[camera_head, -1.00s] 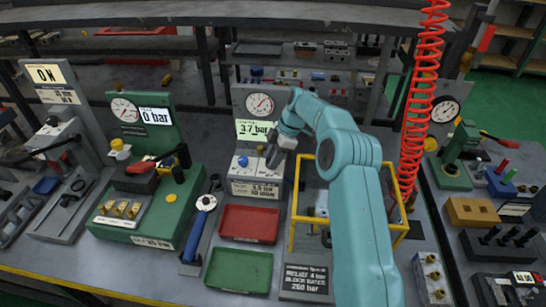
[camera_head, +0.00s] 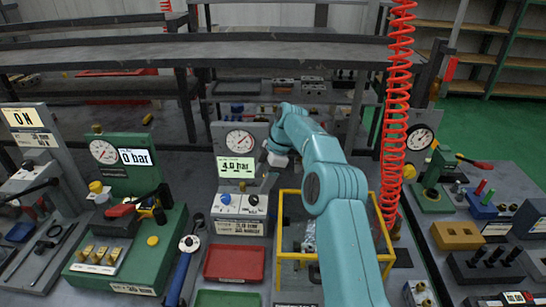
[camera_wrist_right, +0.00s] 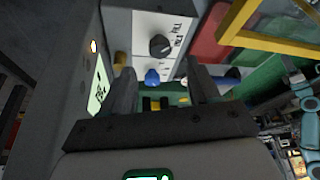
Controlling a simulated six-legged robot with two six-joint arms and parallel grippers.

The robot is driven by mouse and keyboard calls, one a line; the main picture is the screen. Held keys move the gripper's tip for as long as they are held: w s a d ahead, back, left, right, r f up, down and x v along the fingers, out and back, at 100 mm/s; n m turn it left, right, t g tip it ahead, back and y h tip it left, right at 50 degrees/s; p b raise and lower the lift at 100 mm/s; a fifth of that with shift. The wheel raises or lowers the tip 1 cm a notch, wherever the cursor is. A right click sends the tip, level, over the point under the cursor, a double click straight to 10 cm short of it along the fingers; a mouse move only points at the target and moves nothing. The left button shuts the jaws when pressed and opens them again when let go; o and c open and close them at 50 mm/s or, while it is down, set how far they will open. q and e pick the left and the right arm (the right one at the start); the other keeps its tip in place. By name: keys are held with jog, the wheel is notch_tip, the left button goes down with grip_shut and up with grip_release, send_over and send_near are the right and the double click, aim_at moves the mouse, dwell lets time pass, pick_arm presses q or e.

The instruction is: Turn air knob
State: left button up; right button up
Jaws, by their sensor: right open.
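The air unit has a round gauge (camera_head: 240,141), a lit display (camera_head: 236,167) reading 4.0 bar, and a white panel with a blue knob (camera_head: 226,199) and a black knob (camera_head: 253,200). Which knob is the air knob I cannot tell from the labels. My right gripper (camera_head: 268,181) is just above and right of the black knob, apart from it. In the right wrist view my right gripper (camera_wrist_right: 160,84) is open and empty. The blue knob (camera_wrist_right: 152,77) shows between its fingers, and the black knob (camera_wrist_right: 160,45) beyond. My left gripper is out of view.
A yellow-framed bin (camera_head: 282,240) stands just right of the unit. A red tray (camera_head: 235,262) and a green tray (camera_head: 228,298) lie in front. A green 0 bar station (camera_head: 130,232) is at left. A red coiled hose (camera_head: 394,110) hangs at right.

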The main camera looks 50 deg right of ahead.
jog(key=p+v, duration=0.5)
jog(key=v, duration=0.5)
jog(key=shift+r+p, duration=0.25)
jog(key=shift+p, duration=0.05)
jog(key=shift+f, duration=0.1)
